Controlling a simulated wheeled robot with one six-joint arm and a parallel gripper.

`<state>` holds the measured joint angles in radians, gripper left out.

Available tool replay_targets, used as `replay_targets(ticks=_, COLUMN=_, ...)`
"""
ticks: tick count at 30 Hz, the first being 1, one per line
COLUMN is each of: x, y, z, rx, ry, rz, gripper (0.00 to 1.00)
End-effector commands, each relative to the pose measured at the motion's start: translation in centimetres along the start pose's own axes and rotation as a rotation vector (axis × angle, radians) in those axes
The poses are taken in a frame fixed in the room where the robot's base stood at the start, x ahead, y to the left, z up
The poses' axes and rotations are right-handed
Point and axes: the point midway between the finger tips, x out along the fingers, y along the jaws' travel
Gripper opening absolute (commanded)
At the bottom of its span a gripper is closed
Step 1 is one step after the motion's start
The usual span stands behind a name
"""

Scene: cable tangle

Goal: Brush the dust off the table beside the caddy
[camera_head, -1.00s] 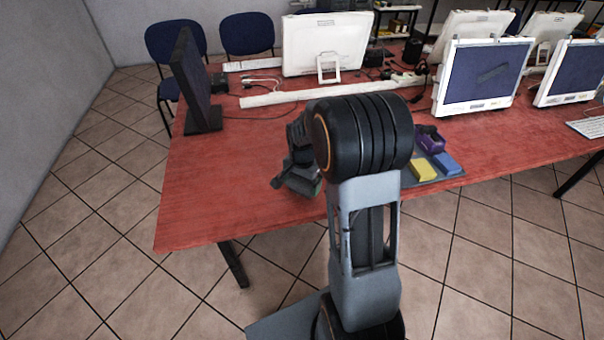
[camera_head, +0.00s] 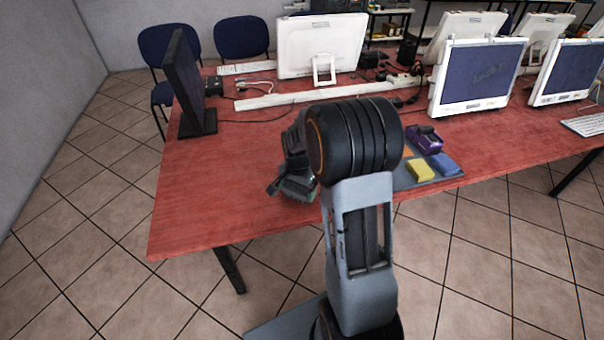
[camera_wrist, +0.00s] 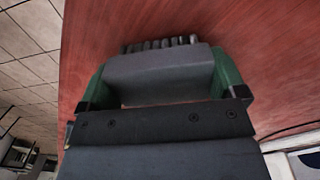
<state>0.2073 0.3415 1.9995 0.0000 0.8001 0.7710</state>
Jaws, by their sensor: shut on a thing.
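My gripper (camera_wrist: 165,82) is shut on a grey brush (camera_wrist: 158,70) with a row of dark bristles, held between its green fingers in the wrist view. In the head view my gripper (camera_head: 294,188) is over the near part of the red table (camera_head: 220,190), partly hidden by my arm. I cannot tell whether the bristles touch the table. A grey tray (camera_head: 402,181), perhaps the caddy, lies to the right of my arm. It carries a yellow block (camera_head: 420,170), a blue block (camera_head: 445,164) and a purple object (camera_head: 424,138). I can make out no dust.
A dark monitor (camera_head: 190,85) stands at the table's left end. A white monitor (camera_head: 321,46) and a white bar (camera_head: 300,96) are at the back. More screens (camera_head: 478,77) stand at the right. The table's left part is bare up to its front edge.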

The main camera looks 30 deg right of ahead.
Motion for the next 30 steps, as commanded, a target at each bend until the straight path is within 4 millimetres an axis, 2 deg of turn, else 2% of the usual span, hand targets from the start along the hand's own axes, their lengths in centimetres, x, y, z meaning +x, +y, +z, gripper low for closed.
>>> replay_targets(ticks=4, x=-0.5, y=0.2, z=0.2, rx=0.002, ry=-0.002, rz=0.002, gripper=0.6)
replay_targets(ticks=7, x=-2.8, y=0.3, z=0.0, rx=0.007, ry=0.003, rz=-0.002, gripper=0.6)
replay_targets(ticks=24, x=-7.9, y=0.4, z=0.0, rx=0.008, ry=0.0, rz=0.0, gripper=0.6)
replay_targets(ticks=30, x=-8.4, y=0.3, z=0.1, rx=0.007, ry=0.0, rz=0.001, gripper=0.6)
